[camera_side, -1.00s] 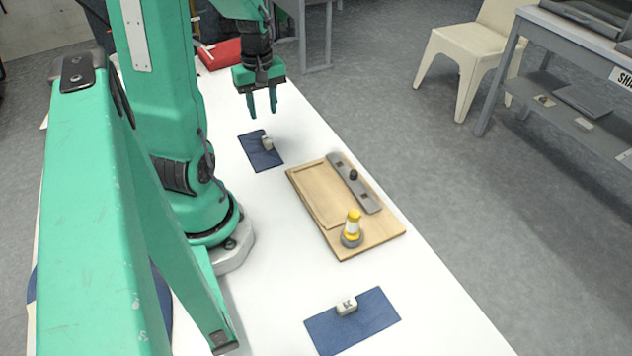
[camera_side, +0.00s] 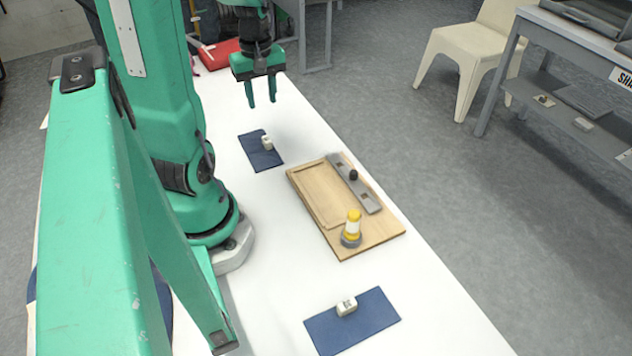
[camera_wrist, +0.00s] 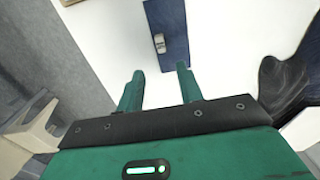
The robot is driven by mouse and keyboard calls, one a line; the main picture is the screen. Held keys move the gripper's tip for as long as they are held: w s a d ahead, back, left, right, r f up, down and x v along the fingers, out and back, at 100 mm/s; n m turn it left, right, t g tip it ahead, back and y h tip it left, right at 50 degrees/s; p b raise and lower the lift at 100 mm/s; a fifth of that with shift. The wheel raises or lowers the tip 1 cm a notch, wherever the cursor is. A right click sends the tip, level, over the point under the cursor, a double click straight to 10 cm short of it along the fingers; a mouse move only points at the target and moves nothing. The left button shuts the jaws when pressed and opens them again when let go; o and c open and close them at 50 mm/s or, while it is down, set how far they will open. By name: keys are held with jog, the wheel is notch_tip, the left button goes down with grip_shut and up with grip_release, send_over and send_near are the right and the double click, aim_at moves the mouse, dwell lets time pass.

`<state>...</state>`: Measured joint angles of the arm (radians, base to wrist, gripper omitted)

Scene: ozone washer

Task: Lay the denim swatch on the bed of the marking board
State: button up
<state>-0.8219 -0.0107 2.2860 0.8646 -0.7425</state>
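My gripper (camera_side: 261,104) is open and empty, held above the white table at the far end. It also shows in the wrist view (camera_wrist: 160,76). A small blue denim swatch (camera_side: 256,156) lies flat below and in front of it, with a small pale block on it. This swatch appears ahead of the fingers in the wrist view (camera_wrist: 175,20). A larger blue denim piece (camera_side: 370,318) lies at the near end, also bearing a pale block. The wooden marking board (camera_side: 345,245) lies between them, its shallow recessed bed (camera_side: 318,195) empty.
A grey metal bar (camera_side: 366,195) with a black knob lies along the board's right side. A red item (camera_side: 222,52) lies at the table's far end. Bare table separates the cloths from the board.

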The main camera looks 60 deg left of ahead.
jog(key=d+r+m+t, duration=0.2)
jog(key=d+r+m, duration=0.2)
jog(key=d+m, duration=0.2)
jog(key=w+d+r+m+t, duration=0.1)
jog(key=d+r+m, duration=0.3)
jog(key=d, duration=0.5)
jog(key=d+r+m+t, duration=0.2)
jog(key=d+r+m, duration=0.1)
jog(key=d+m, duration=0.4)
jog(key=shift+w+d+r+m+t, duration=0.15)
jog(key=shift+w+r+m+t, duration=0.15)
jog(key=shift+w+r+m, duration=0.15)
jog(key=shift+s, duration=0.1)
jog(key=o, duration=0.4)
jog(key=shift+o, duration=0.2)
